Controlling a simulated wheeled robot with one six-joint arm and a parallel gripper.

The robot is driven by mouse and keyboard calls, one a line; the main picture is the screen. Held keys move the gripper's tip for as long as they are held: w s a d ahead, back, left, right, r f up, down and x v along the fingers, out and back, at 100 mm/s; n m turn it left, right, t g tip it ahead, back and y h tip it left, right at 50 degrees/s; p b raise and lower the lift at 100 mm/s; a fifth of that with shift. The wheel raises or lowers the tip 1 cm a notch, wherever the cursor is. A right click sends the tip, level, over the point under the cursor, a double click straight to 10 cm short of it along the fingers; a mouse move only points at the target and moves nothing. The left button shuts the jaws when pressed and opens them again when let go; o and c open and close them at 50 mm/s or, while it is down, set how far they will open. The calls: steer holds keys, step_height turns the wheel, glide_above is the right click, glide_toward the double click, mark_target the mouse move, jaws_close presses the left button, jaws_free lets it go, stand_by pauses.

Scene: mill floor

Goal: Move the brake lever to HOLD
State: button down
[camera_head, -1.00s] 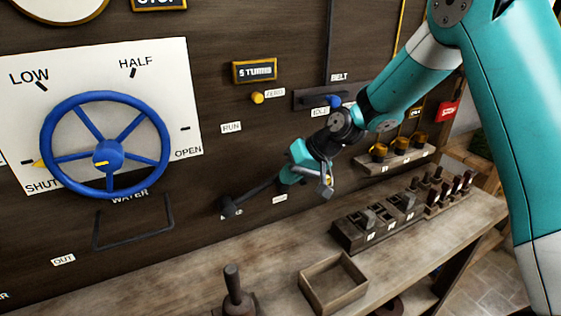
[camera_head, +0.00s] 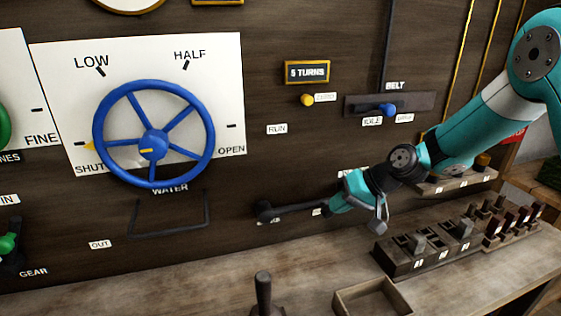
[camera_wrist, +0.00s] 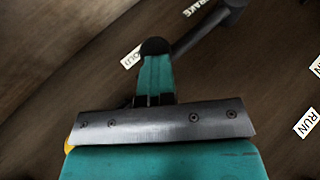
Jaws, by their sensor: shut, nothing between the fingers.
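The brake lever (camera_head: 296,208) is a dark bar on the panel. Its pivot is at the left and its arm points right, close to level, towards the HOLD label (camera_head: 317,212). In the wrist view the lever (camera_wrist: 200,32) runs from its hub at the top to a dark round knob beside the partly covered HOLD label (camera_wrist: 131,58). The RUN label (camera_head: 277,129) is above the pivot. My gripper (camera_head: 335,204) is shut and empty at the knob end. In the wrist view its fingertips (camera_wrist: 156,62) meet the knob in the picture; contact is not certain.
The blue water wheel (camera_head: 153,145) is to the left, with a bar handle (camera_head: 170,232) below it. The belt slider (camera_head: 388,108) is above my arm. A bench below carries a switch box (camera_head: 425,245), an open wooden tray (camera_head: 373,297) and an upright lever (camera_head: 263,293).

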steer(key=shift+s+f, duration=0.1)
steer(key=shift+f, duration=0.15)
steer(key=v, duration=1.3)
steer(key=shift+w+r+p, duration=0.3)
steer(key=shift+w+r, duration=0.05)
steer(key=shift+r, duration=0.05)
